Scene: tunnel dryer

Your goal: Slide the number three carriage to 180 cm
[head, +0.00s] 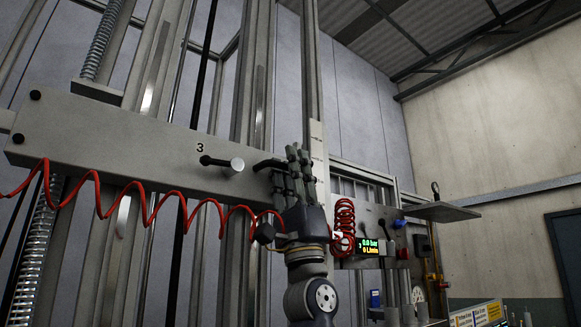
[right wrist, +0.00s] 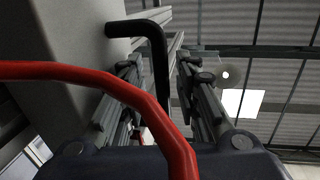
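The number three carriage (head: 120,138) is a long grey beam marked "3" in the head view, sloping down to the right across vertical rails. My right gripper (head: 293,160) is beside this handle with fingers pointing up. In the right wrist view the handle stands between the spread fingers (right wrist: 165,85), with gaps visible. A pale vertical strip (head: 318,150) is behind; its markings are unreadable. My left gripper is out of view.
A red coiled hose (head: 155,206) hangs below the beam toward my right wrist, and a red hose crosses close to the right wrist camera (right wrist: 100,75). A panel with a lit display (head: 370,246) and a grey shelf (head: 440,211) are to the right.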

